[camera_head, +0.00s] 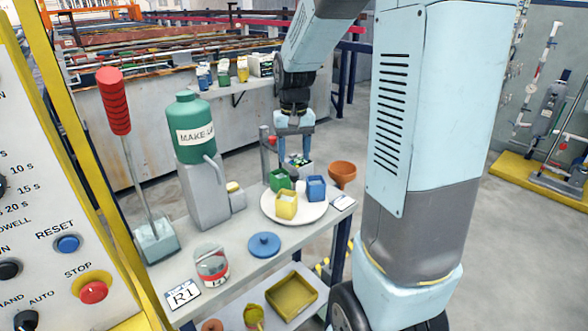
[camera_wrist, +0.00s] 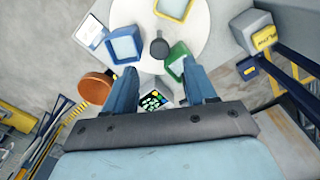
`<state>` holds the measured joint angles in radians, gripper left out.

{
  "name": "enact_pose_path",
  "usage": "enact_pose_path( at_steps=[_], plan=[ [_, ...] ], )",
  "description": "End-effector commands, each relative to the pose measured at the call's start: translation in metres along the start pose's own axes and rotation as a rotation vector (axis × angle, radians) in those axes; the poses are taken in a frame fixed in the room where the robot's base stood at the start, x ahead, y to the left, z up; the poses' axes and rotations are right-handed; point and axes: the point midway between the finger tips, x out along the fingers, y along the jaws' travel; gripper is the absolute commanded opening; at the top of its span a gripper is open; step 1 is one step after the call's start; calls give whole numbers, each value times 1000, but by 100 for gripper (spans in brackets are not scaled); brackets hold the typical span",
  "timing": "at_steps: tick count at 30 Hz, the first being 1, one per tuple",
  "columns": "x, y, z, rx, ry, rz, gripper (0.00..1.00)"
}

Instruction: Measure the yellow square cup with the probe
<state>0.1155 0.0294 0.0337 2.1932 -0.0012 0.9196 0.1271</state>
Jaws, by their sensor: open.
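The yellow square cup (camera_head: 286,206) stands upright on a round white plate (camera_head: 309,213); it shows at the top of the wrist view (camera_wrist: 174,9). A green square cup (camera_head: 279,180) and a blue square cup (camera_head: 316,188) stand on the same plate. My gripper (camera_head: 294,160) is open and empty, pointing down behind the plate. A dark round-ended piece (camera_wrist: 159,47) shows near the plate's middle.
An orange funnel (camera_head: 342,174) stands right of the plate. A blue disc (camera_head: 264,245), a glass jar (camera_head: 212,264) and a green bottle (camera_head: 194,127) are on the bench left of it. A yellow-framed control panel (camera_head: 52,220) borders the left.

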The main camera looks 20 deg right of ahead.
Motion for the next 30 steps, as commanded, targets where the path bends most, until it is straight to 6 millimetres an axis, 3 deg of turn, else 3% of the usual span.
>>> enact_pose_path(
  at_steps=[3,10,23,30],
  plan=[
    [21,0,0,0,-3,0,56],
    [48,0,0,0,-2,0,56],
    [55,0,0,0,1,0,56],
    [55,0,0,0,1,0,34]
  ],
)
